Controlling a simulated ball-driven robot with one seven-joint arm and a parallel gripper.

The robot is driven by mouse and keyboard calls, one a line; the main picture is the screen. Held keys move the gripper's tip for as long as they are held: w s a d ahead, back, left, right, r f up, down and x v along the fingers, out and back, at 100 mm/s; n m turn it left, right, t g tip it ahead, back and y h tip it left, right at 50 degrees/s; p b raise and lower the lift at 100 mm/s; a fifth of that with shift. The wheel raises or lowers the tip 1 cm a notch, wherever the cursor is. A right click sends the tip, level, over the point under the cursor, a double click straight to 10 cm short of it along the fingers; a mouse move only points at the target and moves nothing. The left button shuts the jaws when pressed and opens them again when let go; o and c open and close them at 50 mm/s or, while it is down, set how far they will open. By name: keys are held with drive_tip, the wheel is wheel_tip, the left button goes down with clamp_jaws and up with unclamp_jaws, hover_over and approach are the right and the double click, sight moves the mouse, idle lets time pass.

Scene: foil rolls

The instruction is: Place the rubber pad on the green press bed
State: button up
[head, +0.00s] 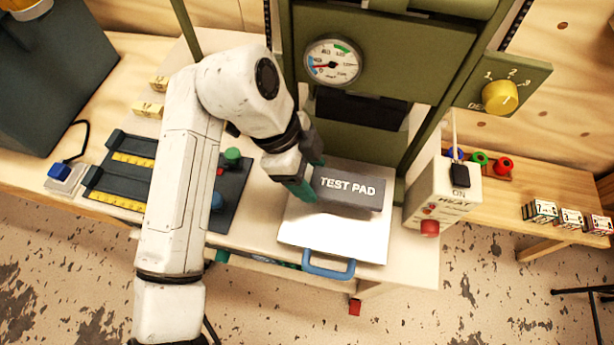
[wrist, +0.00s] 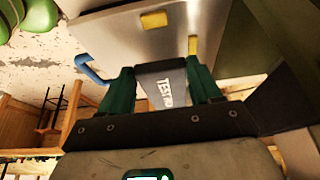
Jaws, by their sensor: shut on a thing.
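The rubber pad (head: 349,189) is a dark grey block marked "TEST PAD". My gripper (head: 306,178) has green fingers and is shut on the pad's left end. In the wrist view the pad (wrist: 165,82) sits between both fingers. The pad is over a silver plate (head: 340,240) with a blue handle; I cannot tell whether it touches the plate. The green press (head: 420,50) stands just behind, with a dark block (head: 360,108) between its posts. A green surface (head: 362,143), apparently the press bed, shows below that block, partly hidden.
A white heat box (head: 440,196) with a red knob stands right of the plate. A dark tray (head: 125,165) with yellow strips lies left, partly behind my arm. Small patterned boxes (head: 570,218) and coloured pieces (head: 480,160) are on the right bench. A gauge (head: 332,62) is on the press.

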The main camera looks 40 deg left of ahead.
drive_tip(key=shift+a+f, duration=0.2)
drive_tip(key=shift+a+f+p, duration=0.15)
drive_tip(key=shift+f+p, duration=0.15)
drive_tip(key=shift+f, duration=1.45)
drive_tip(key=shift+w, duration=0.1)
drive_tip(key=shift+f, duration=0.15)
drive_tip(key=o, duration=1.2)
drive_tip(key=b+v, duration=0.1)
drive_tip(key=v, duration=1.1)
